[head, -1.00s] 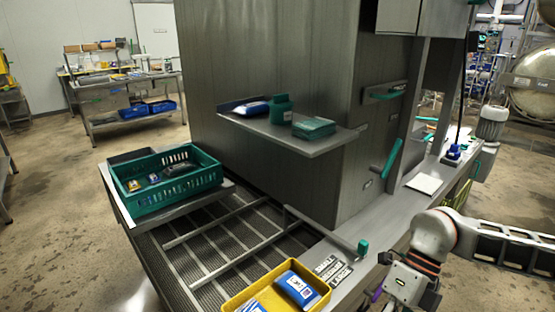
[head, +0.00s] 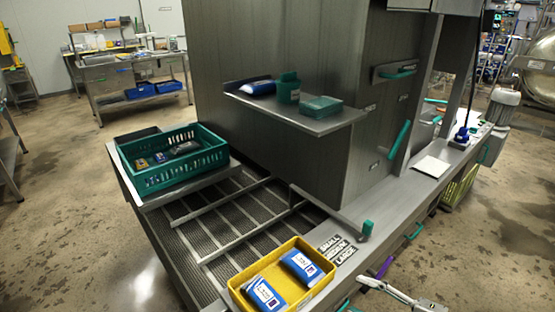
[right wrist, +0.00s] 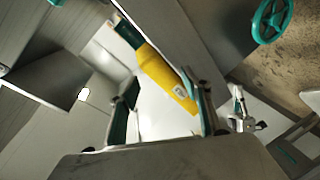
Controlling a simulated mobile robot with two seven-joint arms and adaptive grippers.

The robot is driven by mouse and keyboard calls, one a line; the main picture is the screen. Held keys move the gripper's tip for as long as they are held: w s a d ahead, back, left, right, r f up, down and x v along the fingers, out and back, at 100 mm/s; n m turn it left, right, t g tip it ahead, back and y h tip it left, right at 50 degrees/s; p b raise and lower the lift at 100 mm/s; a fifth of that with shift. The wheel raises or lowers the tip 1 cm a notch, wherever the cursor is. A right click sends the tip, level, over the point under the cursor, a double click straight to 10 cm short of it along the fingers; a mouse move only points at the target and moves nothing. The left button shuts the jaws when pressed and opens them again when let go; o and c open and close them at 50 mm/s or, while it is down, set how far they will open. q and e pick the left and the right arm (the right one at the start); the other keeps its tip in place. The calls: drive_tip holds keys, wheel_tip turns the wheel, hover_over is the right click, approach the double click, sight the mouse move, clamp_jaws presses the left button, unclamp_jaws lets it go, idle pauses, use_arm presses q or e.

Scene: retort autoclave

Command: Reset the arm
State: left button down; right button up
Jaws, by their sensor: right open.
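My right gripper (right wrist: 162,95) is open in the right wrist view, its two dark and teal fingers spread apart. A yellow object with a small label (right wrist: 165,78) shows beyond and between the fingers; I cannot tell its exact distance, and no grip on it shows. In the head view, a pale part of my right arm shows at the bottom right edge, low beside the counter. My left gripper is not in view.
A yellow tray (head: 323,281) with blue-and-white pouches stands at the front of the mesh conveyor (head: 226,225). A green crate (head: 178,181) with small packs sits behind left. A metal shelf (head: 315,124) juts from the big cabinet (head: 290,45). Floor at right (head: 505,235) is clear.

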drive_tip(key=s+d+f+m+g+h, duration=0.1)
drive_tip(key=s+d+f+m+h, duration=0.35)
drive_tip(key=d+f, duration=0.5)
drive_tip(key=s+d+f+m+h, duration=0.4)
drive_tip(key=s+d+f+h, duration=0.25)
drive_tip(key=d, duration=0.55)
drive_tip(key=a+f+m+t+y, duration=0.1)
drive_tip(key=a+m, duration=0.8)
drive_tip(key=a, duration=1.2)
drive_tip(key=shift+s+a+f+t+y, duration=0.15)
drive_tip(key=shift+a+f+t+y, duration=0.15)
drive_tip(key=shift+a+f, duration=0.15)
drive_tip(key=shift+d, duration=0.15)
drive_tip(key=c, duration=0.6)
